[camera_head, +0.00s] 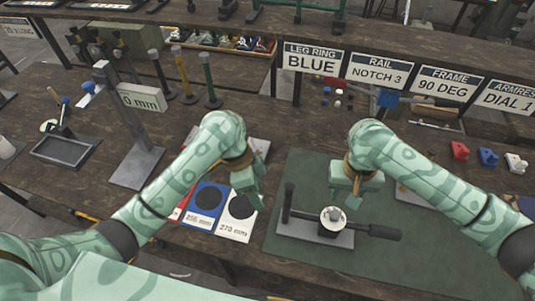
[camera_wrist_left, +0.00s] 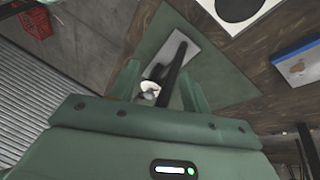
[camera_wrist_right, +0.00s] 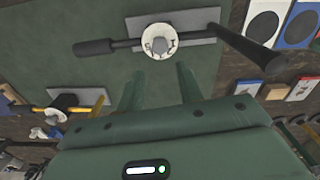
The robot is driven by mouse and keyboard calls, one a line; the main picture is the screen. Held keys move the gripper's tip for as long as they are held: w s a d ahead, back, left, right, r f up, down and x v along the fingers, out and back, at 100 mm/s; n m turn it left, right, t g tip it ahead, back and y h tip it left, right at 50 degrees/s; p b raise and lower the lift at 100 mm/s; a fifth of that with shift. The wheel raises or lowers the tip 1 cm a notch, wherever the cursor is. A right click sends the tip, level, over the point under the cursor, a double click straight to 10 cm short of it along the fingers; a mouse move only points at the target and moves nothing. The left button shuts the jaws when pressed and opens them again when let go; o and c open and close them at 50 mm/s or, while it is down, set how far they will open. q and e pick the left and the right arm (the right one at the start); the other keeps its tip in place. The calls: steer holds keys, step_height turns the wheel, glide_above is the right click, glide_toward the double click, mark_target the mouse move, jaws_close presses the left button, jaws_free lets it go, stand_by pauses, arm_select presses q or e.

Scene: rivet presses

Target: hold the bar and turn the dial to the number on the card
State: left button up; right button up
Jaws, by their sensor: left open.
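The dial (camera_head: 331,217) is a white disc with dark marks and a grey knob, on a grey plate (camera_head: 300,228). It also shows in the right wrist view (camera_wrist_right: 160,41); its numbers are too small to read surely. A dark handle (camera_head: 382,232) sticks out to its right. A dark upright bar (camera_head: 287,203) stands at the plate's left end. The card (camera_head: 508,97) reads "ARMREST DIAL 1", cut at the edge. My left gripper (camera_head: 250,190) is open and empty, left of the upright bar. My right gripper (camera_head: 349,192) is open and empty, above and behind the dial.
A green mat (camera_head: 285,255) lies under the plate. Disc cards (camera_head: 238,218) lie left of it. A grey stand with a "0 mm" sign (camera_head: 142,98) and a tray (camera_head: 64,150) are further left. Red, blue and white parts (camera_head: 488,157) lie at the right. A shelf (camera_head: 220,35) runs behind.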

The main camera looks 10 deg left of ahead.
mark_target(292, 196)
arm_select(q)
steer(key=w+d+r+m+t, duration=0.2)
steer(key=w+r+m, duration=0.2)
steer(key=r, duration=0.6)
steer(key=x, duration=1.6)
steer(key=shift+s+d, duration=0.25)
steer(key=shift+d, duration=0.15)
